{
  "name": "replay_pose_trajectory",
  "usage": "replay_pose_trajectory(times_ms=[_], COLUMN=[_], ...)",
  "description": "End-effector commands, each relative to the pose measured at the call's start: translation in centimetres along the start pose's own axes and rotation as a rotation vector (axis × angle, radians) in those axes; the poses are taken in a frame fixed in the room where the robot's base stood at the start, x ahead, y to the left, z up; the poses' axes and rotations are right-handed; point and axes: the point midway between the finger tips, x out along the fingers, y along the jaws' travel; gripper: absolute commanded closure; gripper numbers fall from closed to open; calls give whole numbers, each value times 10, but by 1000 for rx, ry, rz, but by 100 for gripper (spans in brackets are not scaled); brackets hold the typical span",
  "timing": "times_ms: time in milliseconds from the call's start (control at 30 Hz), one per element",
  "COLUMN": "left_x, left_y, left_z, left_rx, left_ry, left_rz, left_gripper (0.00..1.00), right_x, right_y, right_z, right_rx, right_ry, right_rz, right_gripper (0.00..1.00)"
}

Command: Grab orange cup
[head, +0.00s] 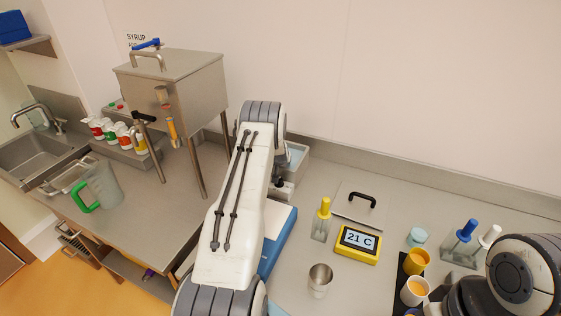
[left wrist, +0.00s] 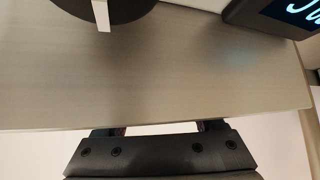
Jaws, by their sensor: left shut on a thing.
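An orange-yellow cup (head: 416,262) stands at the right of the counter. Close in front of it is a white cup (head: 412,291) with orange contents. My left arm crosses the middle of the head view, away from both cups, and its fingers are mostly hidden there. In the left wrist view my left gripper (left wrist: 158,130) has its fingers spread at the bottom, their tips hidden behind a wide brushed grey surface (left wrist: 150,85). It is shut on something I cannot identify. My right arm is at the lower right, its gripper out of view.
A yellow display reading 21 C (head: 358,244), a steel cup (head: 319,280) and a yellow-handled tool (head: 322,218) stand left of the cups. Blue- and white-handled tools (head: 465,243) stand to the right. A steel hopper (head: 172,85) and green-handled jug (head: 102,186) are far left.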

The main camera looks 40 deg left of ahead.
Motion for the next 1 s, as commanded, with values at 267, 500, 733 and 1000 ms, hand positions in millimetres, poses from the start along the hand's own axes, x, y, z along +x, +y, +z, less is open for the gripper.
replay_pose_trajectory(times_ms=[267, 500, 733, 1000], left_x=[-8, -24, -50, -81], left_y=[0, 0, 16, 38], left_z=[-8, -26, -26, -23], left_rx=[0, -1, 1, 1], left_ry=[3, 4, 1, 2], left_rz=[0, 0, 2, 2], left_gripper=[90, 90, 90, 90], right_x=[6, 11, 12, 13], right_y=[0, 1, 1, 1], right_z=[0, 1, 1, 1], right_rx=[1, 2, 2, 2], right_ry=[0, 0, 0, 0], right_rz=[0, 0, 0, 0], right_gripper=[55, 55, 55, 55])
